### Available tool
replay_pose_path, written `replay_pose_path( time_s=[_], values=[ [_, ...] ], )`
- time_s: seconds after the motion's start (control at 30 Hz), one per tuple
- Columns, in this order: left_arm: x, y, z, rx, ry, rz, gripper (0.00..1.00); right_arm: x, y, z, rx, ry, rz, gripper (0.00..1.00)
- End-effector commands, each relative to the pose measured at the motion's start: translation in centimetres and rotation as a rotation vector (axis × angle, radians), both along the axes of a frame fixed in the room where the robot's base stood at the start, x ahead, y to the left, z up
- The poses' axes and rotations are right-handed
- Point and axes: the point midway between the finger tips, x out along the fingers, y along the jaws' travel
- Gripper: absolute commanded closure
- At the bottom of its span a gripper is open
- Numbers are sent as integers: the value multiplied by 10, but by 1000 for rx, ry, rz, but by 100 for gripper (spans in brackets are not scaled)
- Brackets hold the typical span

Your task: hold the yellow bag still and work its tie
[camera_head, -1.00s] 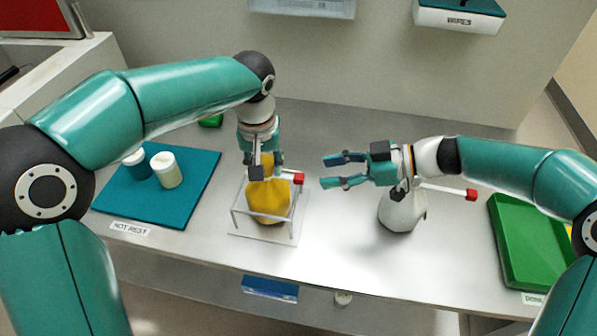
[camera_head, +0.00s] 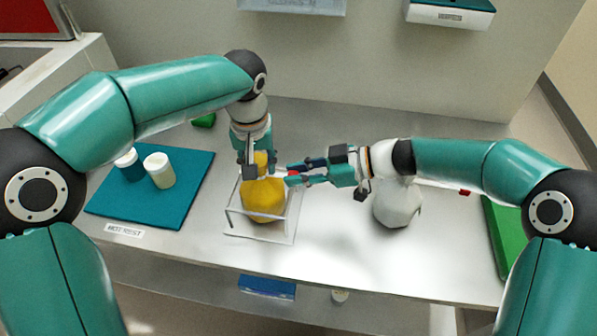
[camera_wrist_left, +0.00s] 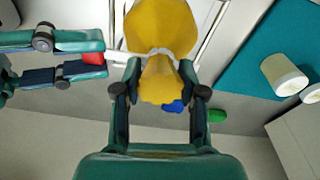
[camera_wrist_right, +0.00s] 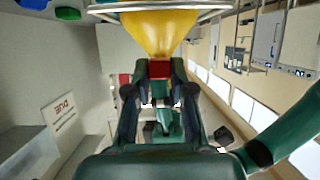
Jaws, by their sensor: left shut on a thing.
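The yellow bag (camera_head: 263,199) stands in a clear open-framed holder (camera_head: 236,226) on the bench. My left gripper (camera_wrist_left: 160,90) is shut on the bag's gathered neck, above a pale tie band (camera_wrist_left: 157,53). The tie has a red tab (camera_head: 292,178), sticking out to the right in the head view. My right gripper (camera_head: 291,172) is open, with its fingertips on either side of the tab. The tab also shows between the right fingers in the right wrist view (camera_wrist_right: 160,69). Whether a finger touches it, I cannot tell.
A white bag (camera_head: 398,206) with its own red tab (camera_head: 464,191) stands under my right forearm. A teal mat (camera_head: 192,200) with two white-topped jars (camera_head: 159,170) lies left. A green tray (camera_head: 505,240) lies right. The front middle bench is clear.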

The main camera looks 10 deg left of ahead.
Motion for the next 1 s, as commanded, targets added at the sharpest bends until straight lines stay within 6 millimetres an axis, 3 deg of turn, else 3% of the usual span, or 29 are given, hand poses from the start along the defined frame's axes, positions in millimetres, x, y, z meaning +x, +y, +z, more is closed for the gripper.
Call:
replay_pose_path(
  time_s=[0.1, 0.37, 0.63, 0.87, 0.9, 1.0],
  values=[
    [0, 0, 0, 0, 0, 0, 100, 1, 0, 0, 0, -1, -2, 100],
    [0, 0, 0, 0, 0, 0, 100, 1, -1, 0, 0, -1, -3, 100],
    [0, 0, 0, 0, 1, -1, 100, 2, -27, 0, -1, 0, -6, 100],
    [-1, 0, 0, 0, 1, -1, 100, 1, -27, 0, -1, 0, -5, 100],
    [-1, 0, 0, 0, 1, -1, 100, 1, -27, 0, -2, 0, -5, 75],
    [-1, 0, 0, 0, 1, -1, 100, 1, -27, 0, -1, 0, -4, 58]
  ],
)
